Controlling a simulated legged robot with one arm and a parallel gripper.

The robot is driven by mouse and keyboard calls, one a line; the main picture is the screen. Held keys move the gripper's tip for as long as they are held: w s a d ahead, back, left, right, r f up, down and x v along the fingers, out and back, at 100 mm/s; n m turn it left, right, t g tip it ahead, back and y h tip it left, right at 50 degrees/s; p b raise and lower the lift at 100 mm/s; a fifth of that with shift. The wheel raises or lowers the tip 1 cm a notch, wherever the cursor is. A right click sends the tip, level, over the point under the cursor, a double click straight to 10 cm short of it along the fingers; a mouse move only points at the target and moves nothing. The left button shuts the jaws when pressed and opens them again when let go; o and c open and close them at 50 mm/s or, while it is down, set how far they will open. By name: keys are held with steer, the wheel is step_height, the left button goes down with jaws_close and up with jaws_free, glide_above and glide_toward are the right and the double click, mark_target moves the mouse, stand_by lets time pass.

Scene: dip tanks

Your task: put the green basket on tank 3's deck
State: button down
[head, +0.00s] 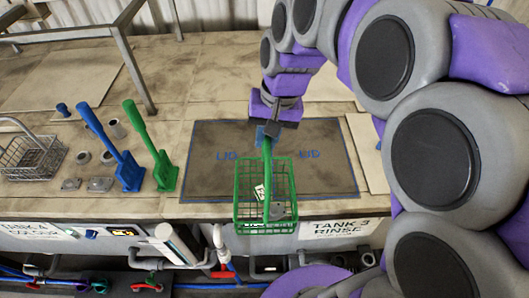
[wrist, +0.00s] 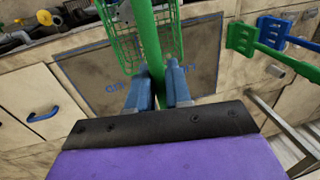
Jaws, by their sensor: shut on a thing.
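The green wire basket (head: 265,190) hangs from my gripper (head: 267,135) in the head view, over the dark lid panel (head: 325,175) marked "LID" and its front edge. A tag and a small grey part (head: 277,210) show in the basket. The front face below carries the "TANK 3 RINSE" label (head: 335,229). In the wrist view my gripper's blue fingers (wrist: 158,88) are shut on the basket's upright green handle (wrist: 146,35), and the basket mesh (wrist: 122,40) shows beyond. The gap between basket and deck is hard to judge.
A green paddle tool (head: 165,170) and a blue one (head: 130,170) stand left of the lid. A grey wire basket (head: 30,158) and several small metal parts lie farther left. Pipes and valves (head: 200,250) run along the front below. A metal frame (head: 135,70) stands behind.

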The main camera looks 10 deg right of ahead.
steer(key=w+d+f+p, duration=0.2)
steer(key=w+p, duration=0.2)
steer(key=w, duration=0.5)
steer(key=w+d+f+p, duration=0.2)
steer(key=w+f+p, duration=0.1)
steer(key=w, duration=0.6)
steer(key=shift+d+p, duration=0.15)
steer(key=shift+p, duration=0.35)
steer(key=c, duration=1)
jaws_free()
steer(key=shift+c, duration=0.2)
step_height(320, 180, up, 12)
steer(key=d+b, duration=0.2)
steer(key=shift+s, duration=0.2)
steer(key=shift+s, duration=0.1)
